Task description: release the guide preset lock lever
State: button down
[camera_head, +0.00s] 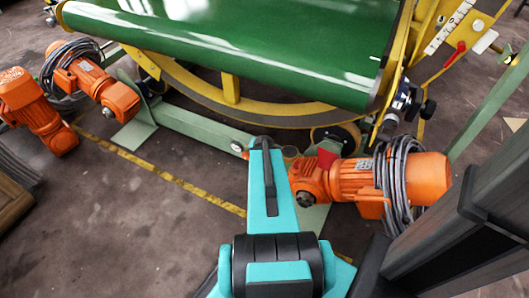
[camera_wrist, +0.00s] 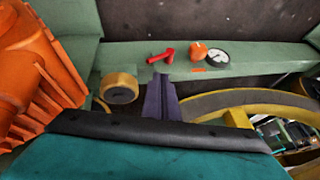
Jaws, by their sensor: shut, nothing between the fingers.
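A small red lever (camera_wrist: 161,56) stands on a pale green beam (camera_wrist: 252,53) in the wrist view, beside an orange knob (camera_wrist: 198,50) and a round white dial (camera_wrist: 217,58). A red part on the beam beside the right motor in the head view (camera_head: 327,158) looks like the same lever. My gripper (camera_wrist: 160,82) is shut and empty. Its dark fingers point at the beam, just below the lever in the picture; I cannot tell whether they touch. My teal arm hides the gripper in the head view. Another red lever (camera_head: 455,55) sits on the yellow scale plate at upper right.
An orange motor with coiled cable (camera_head: 420,178) stands right of my arm. It also fills the left of the wrist view (camera_wrist: 35,75). A yellow-rimmed wheel (camera_wrist: 120,88) and curved yellow ring (camera_wrist: 275,102) flank the fingers. A green belt (camera_head: 240,45) lies behind.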

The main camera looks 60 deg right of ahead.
jog(key=shift+s+a+r+p, duration=0.4)
jog(key=shift+s+r+p, duration=0.3)
jog(key=shift+p, duration=1.1)
jog(key=shift+s+a+r+p, duration=0.45)
jog(key=shift+r+p, duration=0.4)
jog(key=shift+p, duration=0.9)
jog(key=shift+s, duration=0.15)
jog(key=w+a+r+n+t+y+p, duration=0.15)
jog(key=w+a+n+p, duration=0.35)
jog(key=w+a, duration=0.75)
jog(key=a+n+g+y+p, duration=0.2)
jog(key=a+p, duration=0.3)
jog(key=a, duration=1.1)
jog(key=s+a+r+n+g+y+p, duration=0.1)
jog(key=s+a+n+g+p, duration=0.2)
jog(key=a, duration=0.4)
jog(key=s+a+n+y+p, duration=0.1)
jog(key=s+a+n, duration=0.1)
jog(key=s+a, duration=0.4)
jog(key=s+a+r+n+g, duration=0.1)
jog(key=s+a+n+g, duration=0.1)
jog(key=s, duration=0.3)
jog(key=s+a+r+n+g, duration=0.1)
jog(key=s+a+n+g, duration=0.1)
jog(key=s, duration=0.3)
jog(key=shift+s+a+r+n+g+p, duration=0.3)
jog(key=shift+n+g, duration=0.25)
jog(key=shift+n, duration=0.15)
